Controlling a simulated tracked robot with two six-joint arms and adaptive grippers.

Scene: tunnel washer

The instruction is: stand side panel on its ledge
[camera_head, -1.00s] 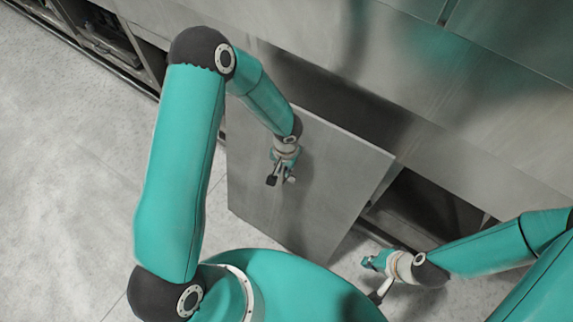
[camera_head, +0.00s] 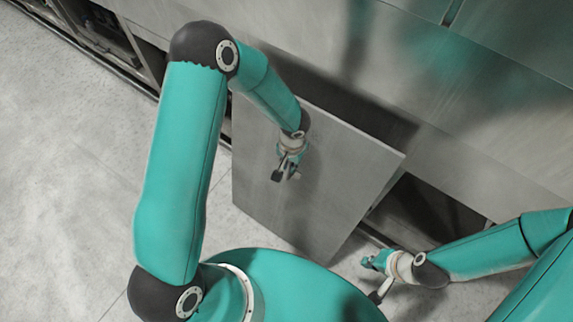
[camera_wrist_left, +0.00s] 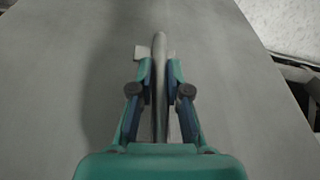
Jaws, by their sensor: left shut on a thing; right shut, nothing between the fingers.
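The side panel (camera_head: 325,180) is a flat grey metal sheet, tilted in front of the washer's lower side. It also fills most of the left wrist view (camera_wrist_left: 238,75). My left gripper (camera_head: 284,174) is at the panel's face and is shut on its handle (camera_wrist_left: 160,75), a rounded bar that stands between the fingers in the left wrist view. My right gripper (camera_head: 374,279) is shut and empty, to the right of the panel's lower corner. The ledge cannot be made out clearly; the panel and my arm hide part of the washer's lower edge.
The washer's metal body (camera_head: 480,90) runs along the back and right. A dark opening (camera_head: 425,215) shows to the right of the panel. More open bays (camera_head: 115,45) lie at the upper left. The pale floor (camera_head: 65,180) at left is clear.

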